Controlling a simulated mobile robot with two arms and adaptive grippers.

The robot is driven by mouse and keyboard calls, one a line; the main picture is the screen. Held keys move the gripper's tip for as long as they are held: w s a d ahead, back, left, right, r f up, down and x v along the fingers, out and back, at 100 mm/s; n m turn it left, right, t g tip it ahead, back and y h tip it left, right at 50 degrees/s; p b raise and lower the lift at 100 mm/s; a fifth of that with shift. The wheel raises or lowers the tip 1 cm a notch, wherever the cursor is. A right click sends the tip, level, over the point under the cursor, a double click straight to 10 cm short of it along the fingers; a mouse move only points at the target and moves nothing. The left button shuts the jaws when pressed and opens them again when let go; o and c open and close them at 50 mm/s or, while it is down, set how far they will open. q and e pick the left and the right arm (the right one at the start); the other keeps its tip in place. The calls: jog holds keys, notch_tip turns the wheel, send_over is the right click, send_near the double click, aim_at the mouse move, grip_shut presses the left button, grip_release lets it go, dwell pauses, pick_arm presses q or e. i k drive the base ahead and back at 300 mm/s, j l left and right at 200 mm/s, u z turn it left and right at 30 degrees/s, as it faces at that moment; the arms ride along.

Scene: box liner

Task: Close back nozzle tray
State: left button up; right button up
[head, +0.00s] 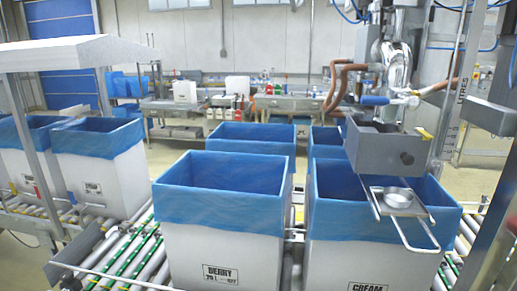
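A metal nozzle tray (412,208) with a shallow round dish on it sticks out below a grey housing (378,150) at the right. A thin white loop handle (428,249) extends from the tray toward me and down. The tray hangs over the open top of the blue-lined box labelled CREAM (345,248). I see only this one tray; whether it is the back one I cannot tell. Neither of my grippers is in view.
A box labelled BERRY (210,250) with a blue liner stands left of the CREAM box. More lined boxes (98,180) stand on the roller conveyor (135,250) at the left. Metal posts (495,235) rise at the right. Workbenches (270,103) line the back.

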aim_at(417, 209)
jog(key=j+z, duration=0.1)
jog(key=z, duration=0.3)
jog(key=i+j+z, duration=0.1)
jog(key=z, duration=0.25)
jog(key=j+z, duration=0.15)
jog(key=z, duration=0.25)
